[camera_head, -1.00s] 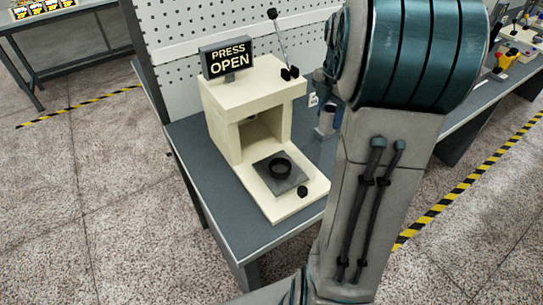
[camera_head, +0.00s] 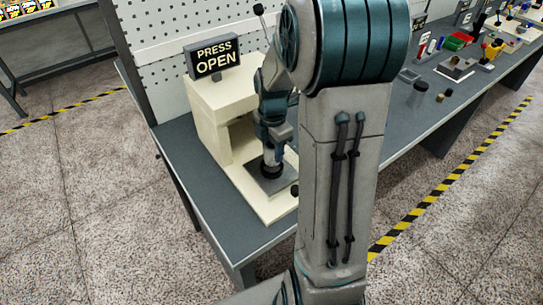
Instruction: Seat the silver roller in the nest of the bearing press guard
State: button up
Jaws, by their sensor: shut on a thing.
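The cream bearing press (camera_head: 209,122) stands on the bench with its sign reading PRESS OPEN. Its black ring-shaped nest (camera_head: 271,173) sits on a grey plate on the press base, in front of the opening. My gripper (camera_head: 272,157) points down directly over the nest, its tips at or just above the ring. It is shut on the silver roller, which is mostly hidden by the fingers and ring. I cannot tell whether the roller is inside the nest or just above it.
The press sign (camera_head: 213,58) and a pegboard (camera_head: 160,60) stand behind. A black knob (camera_head: 294,190) is on the press base's right edge. The bench (camera_head: 205,205) is clear at the front left. Several small parts lie farther right along the bench.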

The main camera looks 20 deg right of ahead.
aim_at(272, 149)
jog(key=shift+a+f+p, duration=0.1)
jog(key=shift+f+p, duration=0.2)
jog(key=shift+f, duration=1.8)
jog(key=shift+f, duration=0.2)
jog(key=o, duration=1.1)
jog(key=shift+c, duration=0.2)
jog(key=shift+r, duration=0.15)
notch_tip(272, 149, up, 12)
jog(key=shift+r+b, duration=0.1)
jog(key=shift+b, duration=0.2)
